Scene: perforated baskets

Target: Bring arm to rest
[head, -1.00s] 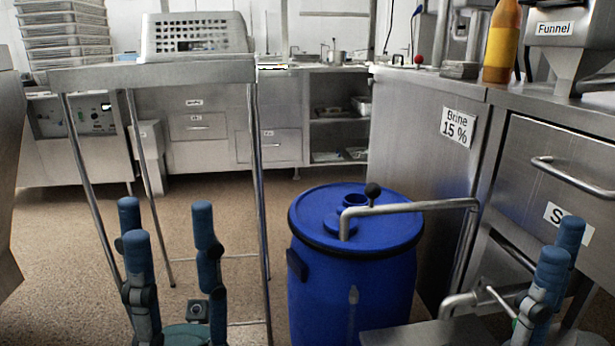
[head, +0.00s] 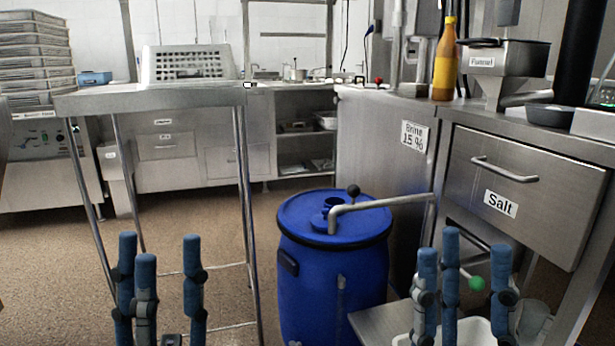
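My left gripper (head: 160,252) stands at the lower left with its blue fingers pointing up. The fingers are spread apart and nothing is between them. It is in front of the steel table in the view. My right gripper (head: 465,248) stands at the lower right, also with blue fingers up and spread. A green knob (head: 477,284) shows between its fingers; I see no contact with it. The palms and wrists of both grippers are cut off by the bottom edge.
A blue barrel (head: 330,270) stands between my grippers. A steel table (head: 150,98) with a perforated white basket (head: 188,64) is at left. At right are a salt drawer (head: 520,200), a bent pipe (head: 385,206) and a low white container (head: 470,333). Floor at left is open.

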